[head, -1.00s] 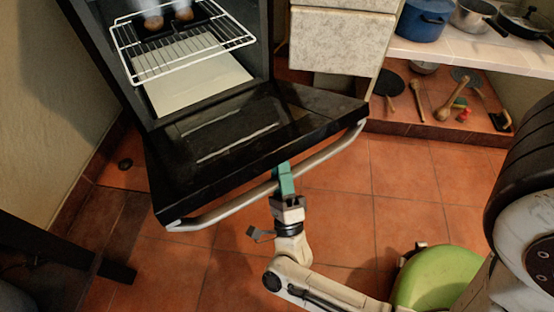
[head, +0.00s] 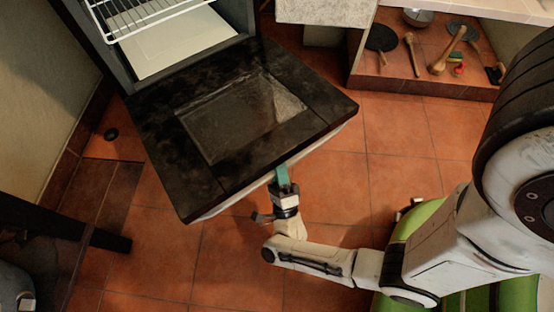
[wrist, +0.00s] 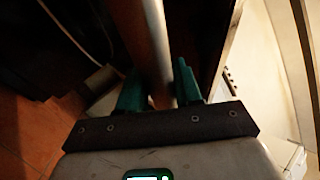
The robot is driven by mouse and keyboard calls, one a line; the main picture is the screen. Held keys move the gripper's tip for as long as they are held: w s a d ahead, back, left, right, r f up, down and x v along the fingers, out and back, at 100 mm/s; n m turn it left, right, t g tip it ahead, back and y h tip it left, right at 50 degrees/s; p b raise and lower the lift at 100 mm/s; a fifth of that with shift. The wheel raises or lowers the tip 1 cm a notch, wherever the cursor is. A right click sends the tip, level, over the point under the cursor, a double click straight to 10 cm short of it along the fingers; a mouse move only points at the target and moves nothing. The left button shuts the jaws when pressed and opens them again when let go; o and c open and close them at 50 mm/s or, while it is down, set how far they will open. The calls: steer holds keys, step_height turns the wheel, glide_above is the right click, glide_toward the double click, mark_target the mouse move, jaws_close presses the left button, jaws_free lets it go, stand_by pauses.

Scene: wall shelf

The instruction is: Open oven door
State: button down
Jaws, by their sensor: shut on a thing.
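The oven door (head: 195,178) is dark, with a glass pane, and hangs far down, its inner face up, in front of the oven (head: 230,15). Its pale handle bar (head: 232,203) runs along the outer edge and is mostly hidden under the door in the head view. My gripper (head: 282,176) is at the middle of that edge, with teal fingers. In the wrist view the handle bar (wrist: 157,45) passes between the two teal fingers of my gripper (wrist: 160,90), which is shut on it.
A wire rack (head: 150,10) shows in the oven. A low shelf (head: 430,85) with pans and wooden utensils stands at the upper right. A dark table leg (head: 80,230) is at the left. Tiled floor (head: 235,265) is clear before the door.

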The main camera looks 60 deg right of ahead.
steer(key=shift+s+a+f, duration=0.1)
steer(key=shift+s+f, duration=0.1)
steer(key=shift+f, duration=0.05)
steer(key=c, duration=1)
jaws_free()
steer(key=shift+c, duration=0.2)
steer(key=shift+o, duration=0.8)
steer(key=shift+w+r, duration=0.1)
steer(key=v, duration=1)
steer(key=shift+s+a+f, duration=0.25)
